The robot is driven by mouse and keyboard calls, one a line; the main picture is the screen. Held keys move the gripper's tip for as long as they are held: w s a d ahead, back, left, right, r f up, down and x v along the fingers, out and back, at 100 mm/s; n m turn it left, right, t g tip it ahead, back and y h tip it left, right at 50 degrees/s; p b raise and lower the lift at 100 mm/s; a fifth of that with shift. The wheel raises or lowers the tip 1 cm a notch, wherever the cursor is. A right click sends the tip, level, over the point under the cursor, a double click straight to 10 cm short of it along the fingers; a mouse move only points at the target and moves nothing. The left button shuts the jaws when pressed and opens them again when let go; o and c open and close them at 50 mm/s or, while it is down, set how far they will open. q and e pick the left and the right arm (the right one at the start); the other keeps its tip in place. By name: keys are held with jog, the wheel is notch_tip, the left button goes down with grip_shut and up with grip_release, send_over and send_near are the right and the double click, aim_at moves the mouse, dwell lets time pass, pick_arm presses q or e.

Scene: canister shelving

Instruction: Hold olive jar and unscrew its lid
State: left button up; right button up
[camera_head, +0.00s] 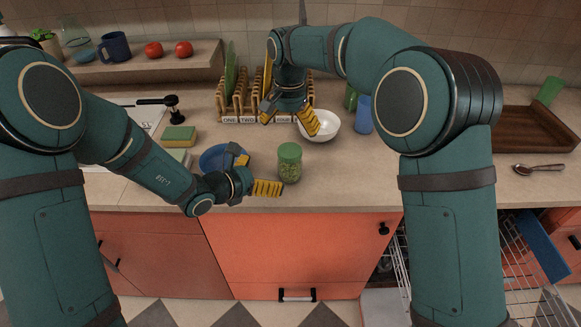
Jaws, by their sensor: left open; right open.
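The olive jar (290,171) stands upright on the counter near its front edge, with greenish contents behind clear walls. Its green lid (290,152) is on top. My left gripper (262,172) is open just left of the jar, with one yellow-padded finger low beside the jar and the other farther back. I cannot tell whether it touches the jar. My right gripper (288,120) is open, above and behind the jar, pointing down in front of the wooden rack. Its fingers are apart and empty, and one overlaps the white bowl in the picture.
A white bowl (326,127), a blue cup (363,115) and a wooden plate rack (239,103) stand behind the jar. A sponge (178,138) lies by the sink. The counter right of the jar is clear.

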aim_at(289, 166)
pick_arm(q)
jog(key=x, duration=0.9)
jog(key=shift+w+d, duration=0.15)
jog(key=shift+d, duration=0.05)
